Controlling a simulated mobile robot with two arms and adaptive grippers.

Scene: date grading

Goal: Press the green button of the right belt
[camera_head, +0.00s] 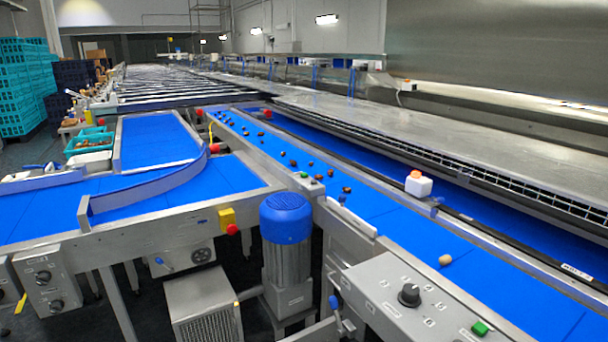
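The right belt (395,222) is a long blue conveyor running from the far left-centre to the bottom right, with several brown dates scattered along it. A black knob (409,295) is on the same panel, left of and behind the green button. Neither of my grippers is in view.
A blue-topped motor (286,218) stands left of the panel. A yellow box with a red button (231,229) is on the left belt's frame (165,222). A white box with an orange top (418,185) sits at the right belt's far edge. Teal crates (25,85) are stacked far left.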

